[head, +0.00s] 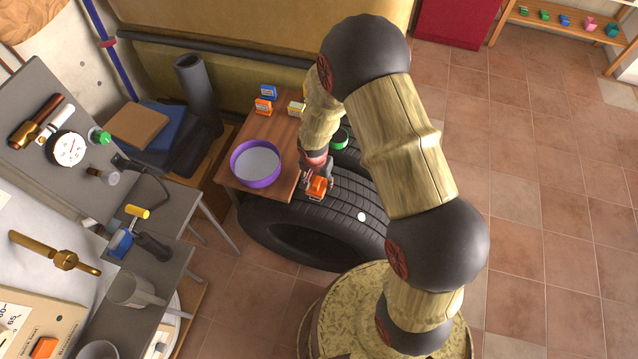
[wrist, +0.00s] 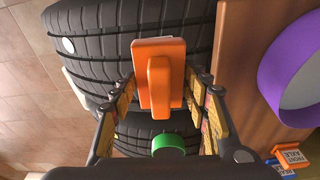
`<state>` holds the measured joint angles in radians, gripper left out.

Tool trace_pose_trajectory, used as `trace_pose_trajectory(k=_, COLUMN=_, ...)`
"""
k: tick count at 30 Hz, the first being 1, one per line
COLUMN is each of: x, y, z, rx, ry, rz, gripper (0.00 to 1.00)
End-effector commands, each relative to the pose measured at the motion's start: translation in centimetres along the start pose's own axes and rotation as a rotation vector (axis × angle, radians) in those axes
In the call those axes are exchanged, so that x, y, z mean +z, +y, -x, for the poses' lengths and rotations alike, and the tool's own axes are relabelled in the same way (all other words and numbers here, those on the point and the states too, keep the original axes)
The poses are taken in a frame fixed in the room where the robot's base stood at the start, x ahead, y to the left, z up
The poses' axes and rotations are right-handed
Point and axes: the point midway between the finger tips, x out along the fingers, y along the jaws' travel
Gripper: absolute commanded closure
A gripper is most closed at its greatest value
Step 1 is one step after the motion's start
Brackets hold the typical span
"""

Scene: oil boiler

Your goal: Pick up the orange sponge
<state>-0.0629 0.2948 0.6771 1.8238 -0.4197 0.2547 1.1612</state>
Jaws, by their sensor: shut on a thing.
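The orange sponge (wrist: 172,80), a block with a raised ridge along its middle, is held between the fingers of my gripper (wrist: 163,88) in the wrist view. One finger lies along each side of it. In the head view, my gripper (head: 318,178) points down at the right edge of the wooden table, and the orange sponge (head: 317,188) shows at its fingertips. The sponge is over the black tyre (head: 345,205); I cannot tell whether it touches the tread. My arm and fingers hide part of it in the head view.
A purple bowl (head: 235,170) stands on the wooden table (head: 232,188) left of my gripper. A green round item (head: 340,138) is near my arm. A small white disc (head: 361,217) sits on the tyre. Tiled floor is free at right.

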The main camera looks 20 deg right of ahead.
Motion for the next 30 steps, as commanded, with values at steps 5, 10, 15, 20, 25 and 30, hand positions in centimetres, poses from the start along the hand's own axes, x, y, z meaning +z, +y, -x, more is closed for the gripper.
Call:
trace_pose_trajectory(k=5, x=2.5, y=0.3, z=4.2, rx=-0.002, ry=0.001, rz=0.004, gripper=0.79)
trace_pose_trajectory(k=10, x=5.7, y=0.8, z=7.2, rx=0.000, ry=-0.001, rz=0.007, gripper=0.79)
trace_pose_trajectory(k=15, x=8.7, y=1.2, z=9.0, rx=0.001, ry=-0.002, rz=0.005, gripper=0.79)
trace_pose_trajectory(k=20, x=10.7, y=1.4, z=10.3, rx=0.000, ry=-0.001, rz=0.005, gripper=0.79)
trace_pose_trajectory(k=25, x=11.7, y=1.6, z=10.9, rx=0.002, ry=-0.002, rz=0.002, gripper=0.79)
trace_pose_trajectory(k=30, x=12.0, y=1.7, z=11.1, rx=0.003, ry=-0.003, rz=0.002, gripper=0.79)
